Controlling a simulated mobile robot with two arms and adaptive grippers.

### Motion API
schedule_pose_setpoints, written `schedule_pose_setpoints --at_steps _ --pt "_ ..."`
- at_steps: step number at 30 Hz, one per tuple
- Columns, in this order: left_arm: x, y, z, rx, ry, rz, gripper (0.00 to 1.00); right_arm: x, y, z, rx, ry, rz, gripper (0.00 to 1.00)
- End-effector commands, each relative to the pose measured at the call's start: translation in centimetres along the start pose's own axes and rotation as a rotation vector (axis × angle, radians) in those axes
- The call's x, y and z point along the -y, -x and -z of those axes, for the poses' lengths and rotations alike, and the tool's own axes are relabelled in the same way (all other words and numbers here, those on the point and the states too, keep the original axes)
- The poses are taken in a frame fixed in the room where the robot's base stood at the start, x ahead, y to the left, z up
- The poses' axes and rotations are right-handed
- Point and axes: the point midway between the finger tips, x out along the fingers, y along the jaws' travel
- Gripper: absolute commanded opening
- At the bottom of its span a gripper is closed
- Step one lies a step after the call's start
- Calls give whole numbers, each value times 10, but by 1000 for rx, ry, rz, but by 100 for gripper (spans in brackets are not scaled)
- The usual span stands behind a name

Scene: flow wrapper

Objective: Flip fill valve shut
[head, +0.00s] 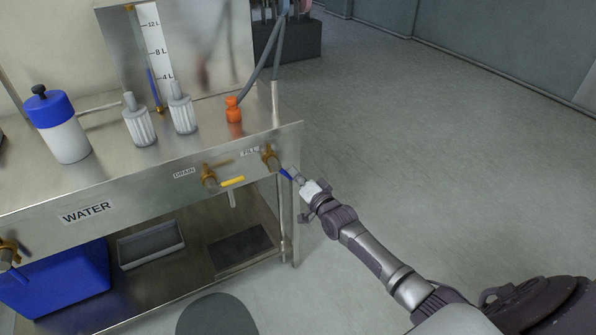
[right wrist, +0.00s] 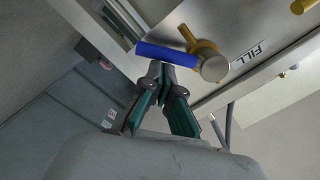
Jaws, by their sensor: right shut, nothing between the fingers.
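The fill valve has a brass body (head: 270,158) on the front panel of the steel bench, beside the FILL label. Its blue handle (head: 286,174) points down and right from the body in the head view. In the right wrist view, the blue handle (right wrist: 166,56) extends left from the brass body (right wrist: 212,66). My right gripper (head: 299,178) is at the free end of the handle, with its fingers shut and empty. In the right wrist view, the fingertips (right wrist: 167,72) are just below the handle; I cannot tell whether they touch it. My left gripper is not in view.
The drain valve (head: 208,176) with a yellow handle (head: 232,182) is left of the fill valve. An orange bottle (head: 233,110), white ribbed containers and a blue-topped bottle (head: 62,130) stand on the bench. The floor (head: 440,130) to the right is clear.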

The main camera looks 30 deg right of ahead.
Motion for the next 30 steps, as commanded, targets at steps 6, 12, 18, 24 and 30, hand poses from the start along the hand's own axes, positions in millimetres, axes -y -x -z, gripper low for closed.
schedule_pose_setpoints --at_steps 6,12,18,24,30 --pt "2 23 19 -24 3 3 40 -6 -1 -14 1 -205 10 0" --pt "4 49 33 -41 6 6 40 -6 -1 -24 1 -374 18 0" --pt "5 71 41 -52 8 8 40 -5 -2 -31 1 -504 25 0" --pt "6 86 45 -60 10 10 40 -4 -2 -35 1 -586 29 0" --pt "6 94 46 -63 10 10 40 -3 -2 -37 1 -622 30 0"
